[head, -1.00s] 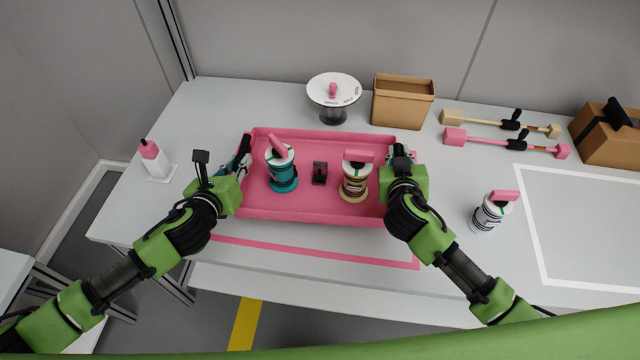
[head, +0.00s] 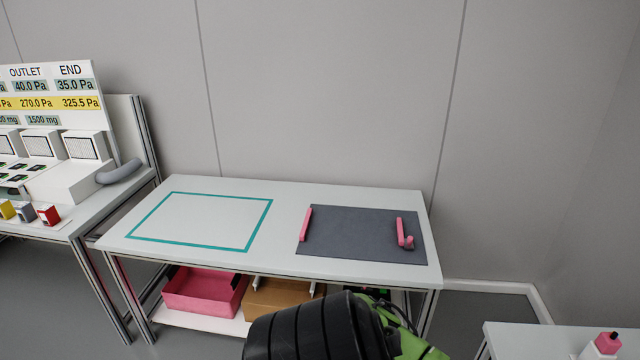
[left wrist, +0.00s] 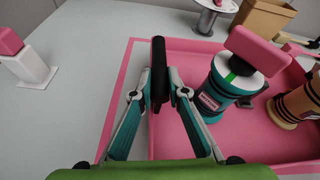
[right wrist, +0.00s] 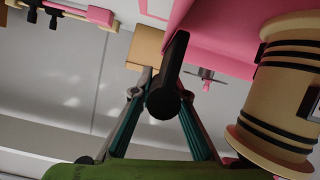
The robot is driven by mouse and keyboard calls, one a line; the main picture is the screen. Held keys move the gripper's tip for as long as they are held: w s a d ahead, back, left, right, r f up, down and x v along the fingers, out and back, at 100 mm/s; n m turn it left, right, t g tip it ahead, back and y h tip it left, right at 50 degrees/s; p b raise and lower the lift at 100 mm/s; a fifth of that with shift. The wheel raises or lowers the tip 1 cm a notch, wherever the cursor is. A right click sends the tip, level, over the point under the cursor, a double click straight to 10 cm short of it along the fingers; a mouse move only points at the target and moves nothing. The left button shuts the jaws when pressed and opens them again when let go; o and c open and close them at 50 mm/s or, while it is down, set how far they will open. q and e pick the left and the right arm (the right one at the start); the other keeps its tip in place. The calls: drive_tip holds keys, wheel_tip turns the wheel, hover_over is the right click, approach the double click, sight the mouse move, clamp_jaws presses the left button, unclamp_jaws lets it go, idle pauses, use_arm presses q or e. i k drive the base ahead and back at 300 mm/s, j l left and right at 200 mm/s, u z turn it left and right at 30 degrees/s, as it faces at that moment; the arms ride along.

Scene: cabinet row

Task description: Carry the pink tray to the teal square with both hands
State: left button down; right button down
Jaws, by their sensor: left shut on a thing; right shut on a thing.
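The pink tray (left wrist: 245,135) shows in the left wrist view with a teal canister (left wrist: 212,97) and a tan canister (left wrist: 291,105) standing in it. My left gripper (left wrist: 158,95) is shut on the black handle at the tray's left end. In the right wrist view the tray (right wrist: 228,18) shows at the top, with the tan canister (right wrist: 275,95) close by. My right gripper (right wrist: 163,95) is shut on the black handle at that end. The teal square (head: 260,225) is an empty taped outline on a white table in the head view. Both grippers and the tray are outside the head view.
A dark grey mat (head: 355,233) with pink pieces lies right of the teal square. A pink bin (head: 205,292) and cardboard box (head: 280,298) sit on the shelf below. A gauge bench (head: 50,190) stands at the left. A pink-capped bottle (left wrist: 25,60) is beside the tray.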

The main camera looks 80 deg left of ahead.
sight(203, 217)
drive_tip(key=k+j+u, duration=0.1)
drive_tip(key=k+u, duration=0.15)
drive_tip(key=k, duration=0.25)
drive_tip(key=u, duration=1.85)
drive_tip(key=j+u, duration=0.1)
drive_tip(key=u, duration=0.3)
drive_tip(key=i+j+u, duration=0.1)
drive_tip(key=u, duration=0.25)
drive_tip(key=i+j, duration=0.5)
drive_tip(key=i, duration=0.15)
drive_tip(key=i+j, duration=1.05)
drive_tip(key=i, duration=0.2)
